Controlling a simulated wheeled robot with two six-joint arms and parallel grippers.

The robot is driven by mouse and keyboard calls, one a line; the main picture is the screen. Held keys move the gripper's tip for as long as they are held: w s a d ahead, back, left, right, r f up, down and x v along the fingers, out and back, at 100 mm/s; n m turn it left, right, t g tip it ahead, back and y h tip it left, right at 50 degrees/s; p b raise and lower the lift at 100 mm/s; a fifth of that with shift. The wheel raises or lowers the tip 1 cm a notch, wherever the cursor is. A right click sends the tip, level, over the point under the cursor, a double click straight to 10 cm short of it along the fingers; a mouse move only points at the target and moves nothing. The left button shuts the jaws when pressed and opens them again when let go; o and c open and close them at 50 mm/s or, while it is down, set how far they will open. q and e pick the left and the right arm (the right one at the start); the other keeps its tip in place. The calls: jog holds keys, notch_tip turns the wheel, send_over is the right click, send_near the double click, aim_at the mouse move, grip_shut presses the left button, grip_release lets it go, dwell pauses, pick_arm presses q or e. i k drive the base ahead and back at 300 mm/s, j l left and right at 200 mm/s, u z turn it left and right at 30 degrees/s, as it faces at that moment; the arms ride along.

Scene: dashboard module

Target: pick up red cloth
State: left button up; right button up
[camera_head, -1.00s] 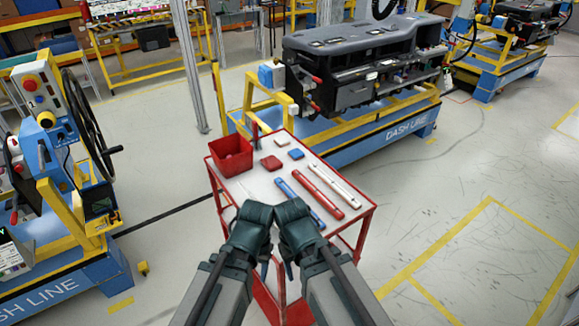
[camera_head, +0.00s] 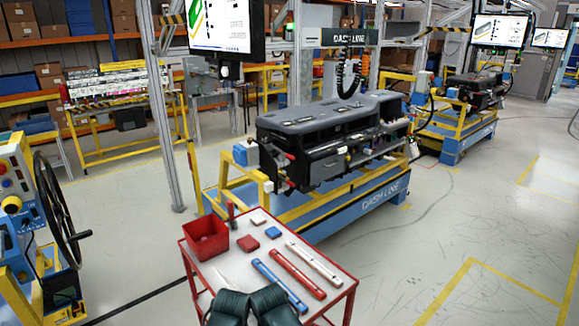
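The red cloth (camera_head: 248,243) is a small, flat red square lying on the white top of a red-framed cart (camera_head: 232,270). It lies just right of a red bin (camera_head: 206,240), apart from it. A blue cloth-like square (camera_head: 273,232) and a white one (camera_head: 260,220) lie close behind and to its right. My grippers are below the picture edge. Nothing of mine touches the red cloth.
A blue bar (camera_head: 280,285), a red bar (camera_head: 297,273) and a white bar (camera_head: 314,263) lie on the cart's right side. A dashboard module (camera_head: 335,135) on a blue and yellow stand is behind the cart. Open floor (camera_head: 430,240) lies to the right.

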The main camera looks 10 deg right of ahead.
aim_at(248, 244)
jog(key=i+l, duration=0.1)
jog(key=l, duration=0.25)
jog(key=i+l+z, duration=0.1)
jog(key=l, duration=0.3)
jog(key=i+l, duration=0.2)
jog(key=l, duration=0.15)
jog(key=i+l+z, duration=0.1)
jog(key=l, duration=0.3)
jog(key=i+l+z, duration=0.15)
jog(key=i, duration=0.65)
